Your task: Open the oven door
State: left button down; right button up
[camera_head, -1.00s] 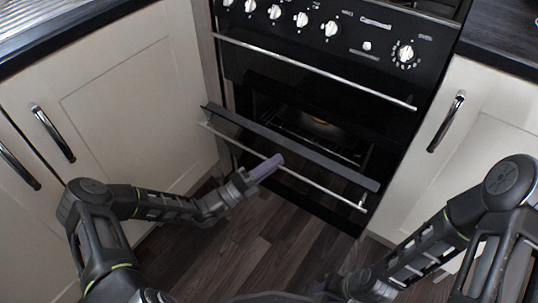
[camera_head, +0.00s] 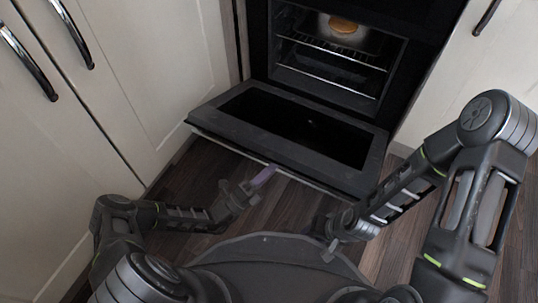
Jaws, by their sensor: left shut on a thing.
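The black oven door (camera_head: 224,118) is hinged down and lies nearly flat, with its inner side facing up.
Cream cupboards with chrome handles (camera_head: 28,62) stand to the left of the oven, and another cream cupboard (camera_head: 437,75) stands to the right. Dark wood floor (camera_head: 185,172) shows between the door and my base.

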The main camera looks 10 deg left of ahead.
pick_arm(q)
notch_tip(320, 180, down, 2)
jog(key=shift+s+a+f+t+h+b, duration=0.1)
jog(key=shift+f+t+h+b, duration=0.15)
jog(key=shift+t+h+b, duration=0.05)
jog(key=c, duration=1.5)
grip_release()
jog(key=shift+r, duration=0.1)
